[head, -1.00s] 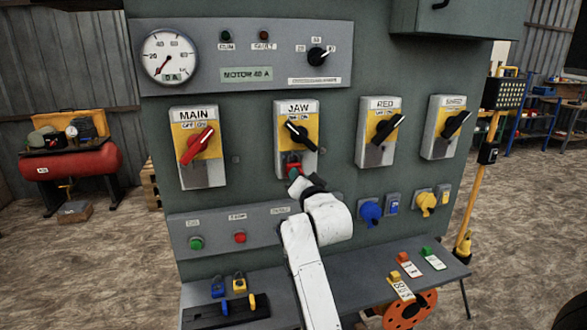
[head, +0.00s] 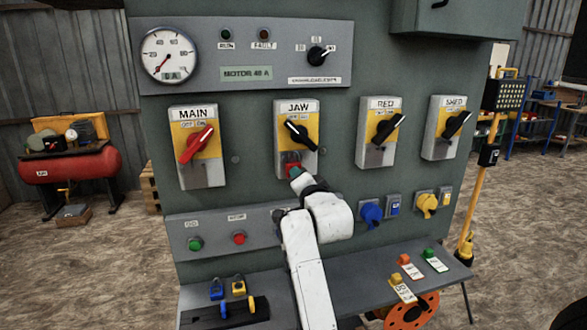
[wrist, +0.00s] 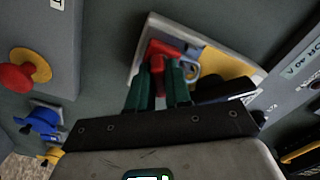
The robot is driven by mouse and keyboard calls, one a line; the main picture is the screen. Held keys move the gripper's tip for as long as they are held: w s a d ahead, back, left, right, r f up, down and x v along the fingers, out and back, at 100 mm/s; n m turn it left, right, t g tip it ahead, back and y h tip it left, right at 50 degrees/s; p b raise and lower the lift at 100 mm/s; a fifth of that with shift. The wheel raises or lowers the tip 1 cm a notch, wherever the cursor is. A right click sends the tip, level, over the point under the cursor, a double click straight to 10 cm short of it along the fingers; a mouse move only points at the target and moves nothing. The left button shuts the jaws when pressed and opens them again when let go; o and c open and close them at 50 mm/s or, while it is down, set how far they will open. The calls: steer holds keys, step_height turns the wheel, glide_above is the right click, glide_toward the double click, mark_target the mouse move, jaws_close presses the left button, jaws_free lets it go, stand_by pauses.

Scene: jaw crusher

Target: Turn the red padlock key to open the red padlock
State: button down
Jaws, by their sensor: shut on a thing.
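The red padlock (head: 292,158) hangs at the bottom of the JAW switch box (head: 309,166), below its black handle. In the wrist view the red padlock (wrist: 168,50) is close in front of my gripper (wrist: 159,75). The gripper's dark green fingers are shut on a small red piece, which appears to be the red padlock key (wrist: 158,68); the fingers cover most of it. In the head view my gripper (head: 295,171) is right at the padlock and my white arm comes up from below. I cannot tell whether the shackle is open.
MAIN (head: 197,172), RED (head: 374,155) and SHED (head: 440,145) switch boxes flank the JAW box. A shelf (head: 345,292) below holds blue (head: 216,292) and yellow (head: 239,290) padlocks and several tags. Blue (head: 370,214) and yellow (head: 427,204) sockets are at the right.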

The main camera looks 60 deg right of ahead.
steer(key=shift+w, duration=0.1)
steer(key=c, duration=1)
jaws_free()
steer(key=shift+v, duration=4)
